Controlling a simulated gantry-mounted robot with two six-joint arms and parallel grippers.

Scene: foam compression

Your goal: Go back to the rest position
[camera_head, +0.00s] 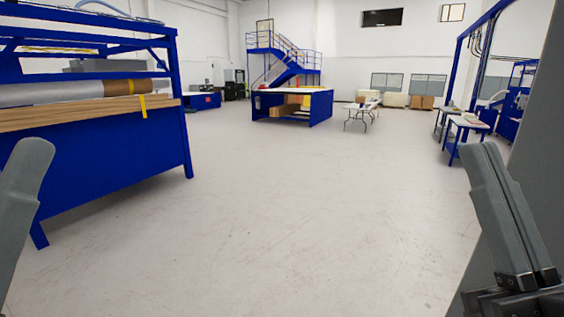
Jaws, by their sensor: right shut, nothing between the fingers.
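My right gripper (483,152) stands at the lower right of the head view. Its grey fingers point up and lean left, pressed together with nothing between them. At the left edge, one grey finger of my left gripper (27,165) shows. The rest of that gripper is cut off by the picture edge, so its opening is hidden. Neither visible gripper part touches anything that I can see.
A blue rack (110,150) with rolls and boards stands close on the left. The pale floor (270,200) ahead is clear. Farther off are a blue workbench (320,107), blue stairs (285,62) and small tables (462,130). A large grey surface (535,170) fills the right edge.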

